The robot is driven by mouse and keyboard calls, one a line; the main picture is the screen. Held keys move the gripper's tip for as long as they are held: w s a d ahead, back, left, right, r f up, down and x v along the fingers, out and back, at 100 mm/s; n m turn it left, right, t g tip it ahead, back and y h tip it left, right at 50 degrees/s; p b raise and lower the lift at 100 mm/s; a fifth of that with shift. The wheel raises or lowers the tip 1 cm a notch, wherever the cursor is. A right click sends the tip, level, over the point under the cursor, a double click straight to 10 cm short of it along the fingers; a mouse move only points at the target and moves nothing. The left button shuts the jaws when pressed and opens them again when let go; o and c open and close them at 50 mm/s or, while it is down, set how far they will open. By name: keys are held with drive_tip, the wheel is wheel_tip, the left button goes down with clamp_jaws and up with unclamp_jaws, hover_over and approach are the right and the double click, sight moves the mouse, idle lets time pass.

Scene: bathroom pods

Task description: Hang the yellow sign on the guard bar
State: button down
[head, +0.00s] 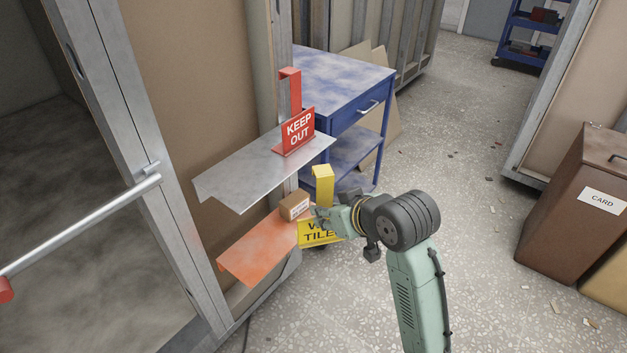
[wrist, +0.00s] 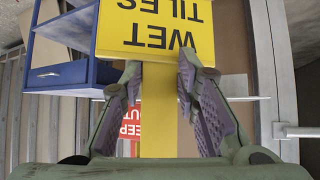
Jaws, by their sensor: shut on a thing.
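The yellow sign (head: 320,236) reads WET TILES and has a yellow hooked strap (head: 323,184) above its plate. My gripper (head: 332,217) is shut on the strap and holds the sign beside the orange shelf. In the wrist view, the strap (wrist: 158,140) runs between the fingers of my gripper (wrist: 157,72), and the plate (wrist: 152,35) appears upside down beyond them. The guard bar (head: 85,225) is a pale metal tube across the doorway at the left, with a red end. My gripper and the sign are well to its right, apart from it.
A silver shelf (head: 235,180) carries a red KEEP OUT sign (head: 299,131). An orange shelf (head: 255,255) below holds a small cardboard box (head: 294,206). A blue workbench (head: 340,80) stands behind. A brown CARD bin (head: 570,200) is at the right. The speckled floor between is mostly clear.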

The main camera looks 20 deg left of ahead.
drive_tip(key=w+d+f+m+t+h, duration=0.1)
drive_tip(key=d+f+m+h, duration=0.1)
drive_tip(key=f, duration=0.9)
drive_tip(key=w+d+f+m+t+h, duration=0.1)
drive_tip(key=w+d+f+m+h, duration=0.1)
drive_tip(key=d+f, duration=0.4)
drive_tip(key=w+d+f+m+t+h, duration=0.1)
drive_tip(key=d+f+m+h, duration=0.2)
drive_tip(key=f, duration=1.2)
drive_tip(key=d+m, duration=0.1)
drive_tip(key=m, duration=0.1)
drive_tip(key=shift+w+d+f+m+h, duration=0.15)
drive_tip(key=shift+d+f+m+h, duration=0.15)
drive_tip(key=shift+f+m, duration=0.1)
